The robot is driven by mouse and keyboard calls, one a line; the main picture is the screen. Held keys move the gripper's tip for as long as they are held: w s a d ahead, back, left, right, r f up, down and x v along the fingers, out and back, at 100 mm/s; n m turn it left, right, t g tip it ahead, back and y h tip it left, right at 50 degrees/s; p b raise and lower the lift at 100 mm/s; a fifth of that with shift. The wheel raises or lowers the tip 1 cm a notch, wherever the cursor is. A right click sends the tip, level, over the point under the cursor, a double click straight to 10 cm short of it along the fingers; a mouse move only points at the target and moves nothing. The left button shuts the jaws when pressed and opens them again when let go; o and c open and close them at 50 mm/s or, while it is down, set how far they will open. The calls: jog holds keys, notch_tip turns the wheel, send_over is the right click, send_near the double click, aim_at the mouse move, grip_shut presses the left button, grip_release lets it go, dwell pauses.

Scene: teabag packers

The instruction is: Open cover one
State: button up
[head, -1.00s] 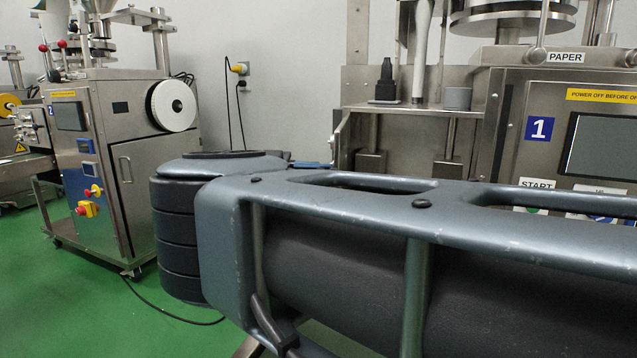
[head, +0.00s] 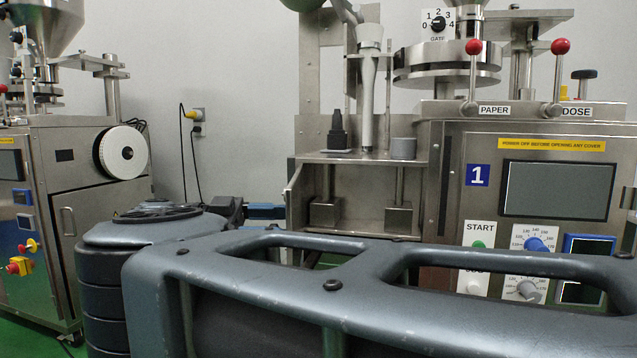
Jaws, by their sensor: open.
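Machine one, a steel packer with a blue "1" plate (head: 477,175), stands at the right in the head view. A yellow strip above its dark screen (head: 555,190) warns to power off before opening any cover. No part is plainly marked as cover one. An open-looking bay (head: 360,185) with steel blocks is at its left, with a narrow upright panel edge (head: 294,205) beside it. My arm crosses the foreground and hides the machine's lower part. A dark and blue piece of my arm shows left of the bay; no gripper fingers can be made out.
A second packer (head: 60,215) with a white reel (head: 122,152) and side door stands at the left. A wall socket with hanging cables (head: 196,120) is between the machines. Red-knobbed levers (head: 473,47) stand on machine one. Little green floor shows at lower left.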

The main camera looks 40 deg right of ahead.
notch_tip(320, 180, up, 3)
jog(key=shift+f+p, duration=0.15)
jog(key=shift+p, duration=0.4)
jog(key=s+d+r+p, duration=0.5)
jog(key=s+d+r, duration=0.1)
jog(key=d, duration=0.3)
jog(key=shift+s, duration=0.65)
